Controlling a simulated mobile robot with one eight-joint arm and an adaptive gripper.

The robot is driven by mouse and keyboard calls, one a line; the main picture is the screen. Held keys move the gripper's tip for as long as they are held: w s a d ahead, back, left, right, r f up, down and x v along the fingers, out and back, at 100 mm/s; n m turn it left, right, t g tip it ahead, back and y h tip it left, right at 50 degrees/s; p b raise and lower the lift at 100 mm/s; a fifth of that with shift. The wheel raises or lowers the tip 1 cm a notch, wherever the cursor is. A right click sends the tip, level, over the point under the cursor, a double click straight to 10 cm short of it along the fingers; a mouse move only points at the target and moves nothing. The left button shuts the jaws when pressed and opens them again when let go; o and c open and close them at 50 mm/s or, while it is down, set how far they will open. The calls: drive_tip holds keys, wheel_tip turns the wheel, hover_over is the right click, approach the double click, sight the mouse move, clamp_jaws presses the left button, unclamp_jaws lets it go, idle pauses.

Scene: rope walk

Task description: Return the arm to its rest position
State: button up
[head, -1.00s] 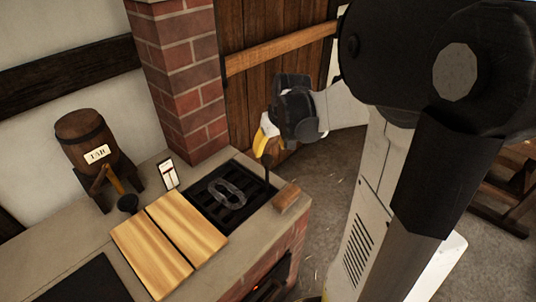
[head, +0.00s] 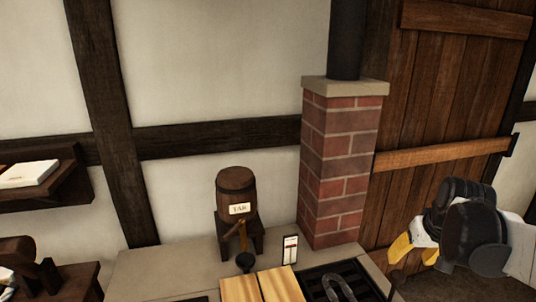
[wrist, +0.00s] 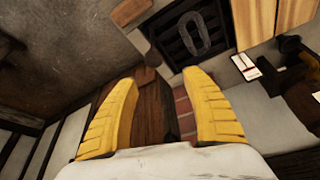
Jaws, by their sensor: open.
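My gripper (head: 412,255) is at the lower right of the head view, in front of the wooden door and right of the brick chimney. Its yellow fingers also show in the wrist view (wrist: 162,115), spread apart with nothing between them. It is open and empty, and appears clear of the hearth. Part of my arm runs off the right edge of the head view.
A brick chimney (head: 339,170) rises behind the hearth grate (head: 327,284), which bears a grey metal ring (head: 338,288). A tar barrel (head: 236,192) stands left of it. Wooden boards (head: 258,287) lie in front. A plank door (head: 447,100) is behind my gripper.

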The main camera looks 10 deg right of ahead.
drive_tip(key=s+a+n+t, duration=0.1)
drive_tip(key=s+a, duration=0.2)
drive_tip(key=a, duration=0.4)
drive_tip(key=s+a+n+t+b, duration=0.1)
drive_tip(key=s+a, duration=0.2)
drive_tip(key=a, duration=0.4)
drive_tip(key=s+a+y, duration=0.1)
drive_tip(key=s+a, duration=0.3)
drive_tip(key=a, duration=0.3)
drive_tip(key=shift+a+f+n+t, duration=0.15)
drive_tip(key=shift+a+n+t, duration=0.25)
